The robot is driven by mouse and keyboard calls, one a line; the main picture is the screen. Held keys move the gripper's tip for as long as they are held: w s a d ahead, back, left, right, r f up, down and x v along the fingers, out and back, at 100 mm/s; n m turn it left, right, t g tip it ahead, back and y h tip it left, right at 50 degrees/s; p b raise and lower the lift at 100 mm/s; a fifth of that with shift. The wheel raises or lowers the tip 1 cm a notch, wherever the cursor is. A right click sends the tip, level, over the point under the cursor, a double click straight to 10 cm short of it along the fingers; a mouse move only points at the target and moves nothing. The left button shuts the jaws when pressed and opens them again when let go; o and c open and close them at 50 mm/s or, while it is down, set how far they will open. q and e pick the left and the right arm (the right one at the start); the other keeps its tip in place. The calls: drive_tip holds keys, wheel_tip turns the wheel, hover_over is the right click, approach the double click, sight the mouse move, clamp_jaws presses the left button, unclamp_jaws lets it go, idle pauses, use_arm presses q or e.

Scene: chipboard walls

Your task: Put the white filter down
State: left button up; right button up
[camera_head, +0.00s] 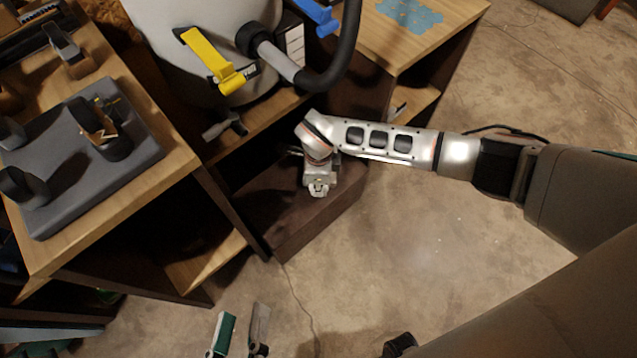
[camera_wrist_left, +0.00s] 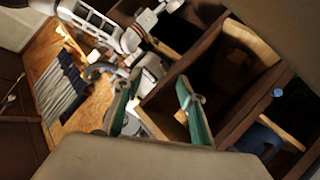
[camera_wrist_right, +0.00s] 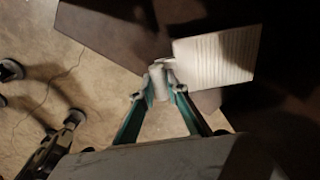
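The white filter (camera_wrist_right: 215,58) is a flat, ribbed panel in the right wrist view, beyond my right fingertips and to their right. My right gripper (camera_wrist_right: 160,72) has its fingers drawn together on a small pale piece at the filter's near left corner. In the head view my right gripper (camera_head: 318,188) points down over a dark brown box, and I cannot make out the filter there. My left gripper (camera_head: 238,334) is at the bottom of the head view, fingers apart and empty. Its green fingers also show apart in the left wrist view (camera_wrist_left: 160,88).
The dark brown box (camera_head: 310,225) stands on the floor beside open wooden shelves (camera_head: 215,262). A grey machine with a yellow latch (camera_head: 215,62) and a black hose stands above. A grey foam tray (camera_head: 70,185) lies on the left bench. The concrete floor (camera_head: 420,250) is clear.

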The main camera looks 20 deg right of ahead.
drive_tip(key=o, duration=0.4)
drive_tip(key=shift+c, duration=0.2)
drive_tip(key=shift+w+r, duration=0.1)
drive_tip(key=shift+r, duration=0.35)
use_arm(q)
drive_tip(key=w+a+r+m+y+p, duration=0.1)
drive_tip(key=w+a+m+p, duration=0.1)
drive_tip(key=a+m+p, duration=0.3)
drive_tip(key=shift+a+m+g, duration=0.3)
drive_tip(key=shift+a, duration=0.2)
use_arm(e)
wheel_tip(320, 180, up, 11)
drive_tip(key=shift+s+r, duration=0.2)
use_arm(q)
drive_tip(key=shift+r, duration=0.1)
